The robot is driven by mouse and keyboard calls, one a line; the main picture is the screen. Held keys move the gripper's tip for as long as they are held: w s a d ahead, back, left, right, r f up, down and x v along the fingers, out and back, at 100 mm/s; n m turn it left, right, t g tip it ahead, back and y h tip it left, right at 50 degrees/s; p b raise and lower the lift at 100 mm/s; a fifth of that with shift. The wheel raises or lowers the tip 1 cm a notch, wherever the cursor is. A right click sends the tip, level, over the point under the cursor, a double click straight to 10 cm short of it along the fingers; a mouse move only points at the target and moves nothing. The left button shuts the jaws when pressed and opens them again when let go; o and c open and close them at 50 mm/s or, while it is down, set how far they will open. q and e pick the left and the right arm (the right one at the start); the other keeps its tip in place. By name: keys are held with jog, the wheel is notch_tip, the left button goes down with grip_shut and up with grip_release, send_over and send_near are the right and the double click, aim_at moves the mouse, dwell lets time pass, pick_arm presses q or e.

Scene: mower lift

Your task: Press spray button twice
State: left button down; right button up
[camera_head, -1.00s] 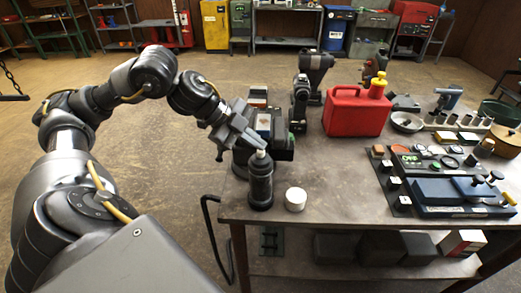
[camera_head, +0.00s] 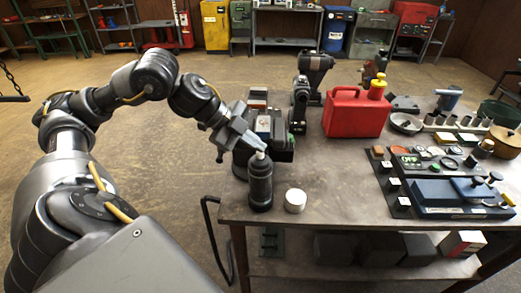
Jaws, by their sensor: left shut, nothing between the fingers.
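The spray can (camera_head: 260,184) is a dark bottle with a pale nozzle, upright at the near left corner of the workbench. A white round cap (camera_head: 295,200) lies on the bench just to its right. My left gripper (camera_head: 259,147) is shut and empty, with its fingertips at the top of the can, over the pale nozzle. I cannot tell whether the fingertips press the nozzle down. The nozzle is partly hidden by the fingers. My right gripper is not in view.
A black machine (camera_head: 268,135) stands behind the can. A red fuel can (camera_head: 355,112) stands further right on the bench. A blue-based tool (camera_head: 455,195) and several small parts fill the right side. The bench top right of the cap is clear.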

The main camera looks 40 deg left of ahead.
pick_arm(q)
notch_tip(320, 180, up, 6)
jog(key=p, duration=0.6)
dwell(2.4)
